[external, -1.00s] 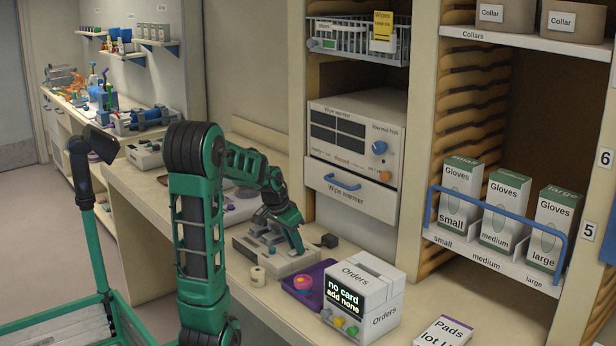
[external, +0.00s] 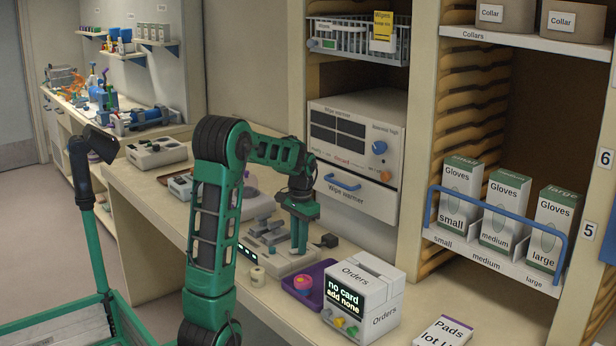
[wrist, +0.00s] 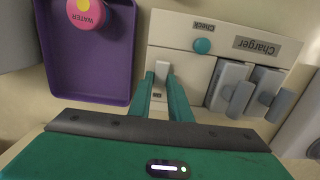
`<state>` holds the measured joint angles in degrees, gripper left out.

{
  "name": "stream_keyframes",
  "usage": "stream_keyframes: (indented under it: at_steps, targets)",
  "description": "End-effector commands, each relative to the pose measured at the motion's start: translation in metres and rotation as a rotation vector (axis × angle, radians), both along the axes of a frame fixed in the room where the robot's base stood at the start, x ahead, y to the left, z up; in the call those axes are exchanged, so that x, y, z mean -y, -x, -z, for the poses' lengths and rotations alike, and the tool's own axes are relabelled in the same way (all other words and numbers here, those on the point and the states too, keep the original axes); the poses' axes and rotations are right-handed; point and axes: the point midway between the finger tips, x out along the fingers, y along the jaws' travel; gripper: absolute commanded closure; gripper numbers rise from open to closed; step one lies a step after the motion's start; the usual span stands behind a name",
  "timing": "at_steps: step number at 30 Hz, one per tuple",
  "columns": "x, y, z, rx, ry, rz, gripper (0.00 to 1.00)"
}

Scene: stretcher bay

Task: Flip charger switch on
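The charger (external: 292,265) is a pale unit on the counter, with grey blocks standing on it. In the wrist view its panel (wrist: 190,35) carries the label "Charger" and a round teal button marked "Check" (wrist: 203,46). A small pale switch (wrist: 161,72) sits at the panel's edge, with a small dark label just below it. My gripper (wrist: 162,88) points down at the panel, its two teal fingers apart on either side of the switch. I cannot tell whether they touch it or which way it is set. In the external view my gripper (external: 299,250) is low over the charger.
The grey blocks (wrist: 238,92) stand close to my fingers.

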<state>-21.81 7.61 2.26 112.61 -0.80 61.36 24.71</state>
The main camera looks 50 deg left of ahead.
Motion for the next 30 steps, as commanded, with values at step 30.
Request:
stream_keyframes:
  at_steps: [30]
  targets:
    - [0.000,-0.007,-0.093,0.005,-0.002,0.002,0.64]
